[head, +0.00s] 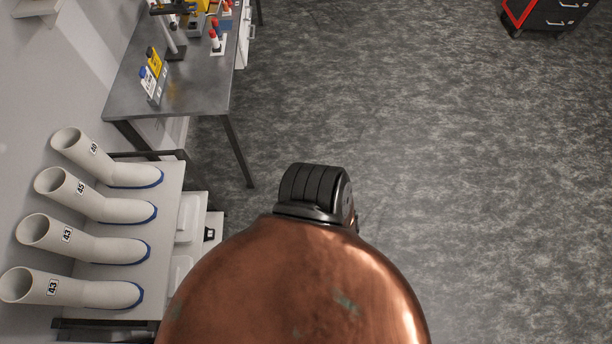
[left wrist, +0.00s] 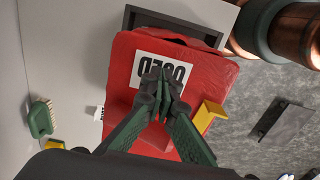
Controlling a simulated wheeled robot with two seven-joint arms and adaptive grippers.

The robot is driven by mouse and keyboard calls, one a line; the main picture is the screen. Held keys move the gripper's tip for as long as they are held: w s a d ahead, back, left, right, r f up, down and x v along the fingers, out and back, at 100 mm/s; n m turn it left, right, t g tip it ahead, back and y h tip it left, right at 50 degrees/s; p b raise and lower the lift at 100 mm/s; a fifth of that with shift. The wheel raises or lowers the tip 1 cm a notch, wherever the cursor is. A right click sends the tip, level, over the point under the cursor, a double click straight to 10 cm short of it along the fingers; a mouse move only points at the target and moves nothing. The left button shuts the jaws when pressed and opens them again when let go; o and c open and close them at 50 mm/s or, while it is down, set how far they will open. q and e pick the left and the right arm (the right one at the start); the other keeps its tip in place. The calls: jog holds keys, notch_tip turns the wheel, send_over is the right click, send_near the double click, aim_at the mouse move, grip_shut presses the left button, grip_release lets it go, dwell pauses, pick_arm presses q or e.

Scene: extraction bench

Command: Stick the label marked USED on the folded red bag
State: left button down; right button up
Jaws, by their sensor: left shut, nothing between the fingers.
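The folded red bag (left wrist: 122,75) fills the middle of the left wrist view. The white label (left wrist: 147,68) with black lettering, upside down in this view and reading USED, lies on the bag's upper face. My left gripper (left wrist: 163,85) is shut and empty, with its fingertips in front of the label's middle and hiding part of its lower edge. I cannot tell whether the fingertips touch the label. The bag and label do not show in the head view. My right gripper is in neither view.
In the left wrist view, a green brush (left wrist: 41,117) lies left of the bag and a yellow piece (left wrist: 209,115) sits at its right edge. The head view shows white boots (head: 100,207) on a rack, a grey bench (head: 205,95) and open floor (head: 460,180).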

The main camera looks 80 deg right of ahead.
pick_arm(q)
jog(key=shift+r+p, duration=1.2)
jog(key=shift+r, duration=2.3)
